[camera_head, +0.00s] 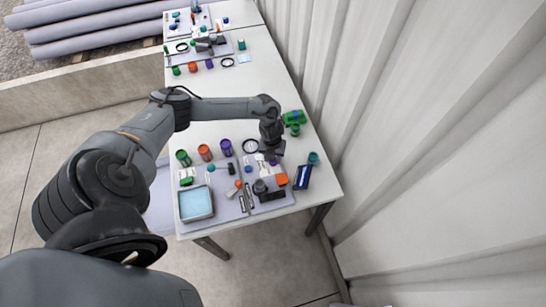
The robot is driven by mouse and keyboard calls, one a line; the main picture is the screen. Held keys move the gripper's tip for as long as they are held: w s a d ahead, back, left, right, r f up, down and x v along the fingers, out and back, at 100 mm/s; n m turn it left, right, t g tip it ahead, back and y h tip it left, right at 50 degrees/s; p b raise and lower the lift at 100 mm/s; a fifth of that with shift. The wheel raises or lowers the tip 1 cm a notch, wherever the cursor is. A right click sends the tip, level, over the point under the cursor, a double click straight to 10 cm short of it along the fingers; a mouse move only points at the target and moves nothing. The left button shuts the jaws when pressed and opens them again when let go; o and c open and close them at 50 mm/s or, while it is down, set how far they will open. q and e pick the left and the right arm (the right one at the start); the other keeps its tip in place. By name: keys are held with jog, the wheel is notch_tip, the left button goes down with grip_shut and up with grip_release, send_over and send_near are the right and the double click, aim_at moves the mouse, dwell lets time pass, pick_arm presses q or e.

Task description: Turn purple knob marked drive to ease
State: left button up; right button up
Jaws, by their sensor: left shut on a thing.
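My left arm reaches in from the left, over the white table. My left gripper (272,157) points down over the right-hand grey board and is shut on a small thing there. A speck of purple shows at its fingertips and looks like the purple knob, which the fingers mostly hide. I cannot read its marking or tell which way it is turned. My right gripper is not in view.
A purple cup (226,147), an orange cup (205,152) and a green cup (183,157) stand left of the gripper. A light blue tray (196,203) is at front left. A dark blue box (302,177) and a green object (294,118) are near the right edge, beside a corrugated wall (430,130).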

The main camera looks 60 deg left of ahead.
pick_arm(q)
jog(key=o, duration=1.1)
jog(key=shift+c, duration=0.2)
jog(key=shift+r, duration=0.1)
notch_tip(320, 180, up, 11)
jog(key=shift+s+f+p, duration=0.15)
jog(key=shift+f+p, duration=0.05)
jog(key=shift+p, duration=0.1)
jog(key=shift+a, duration=0.1)
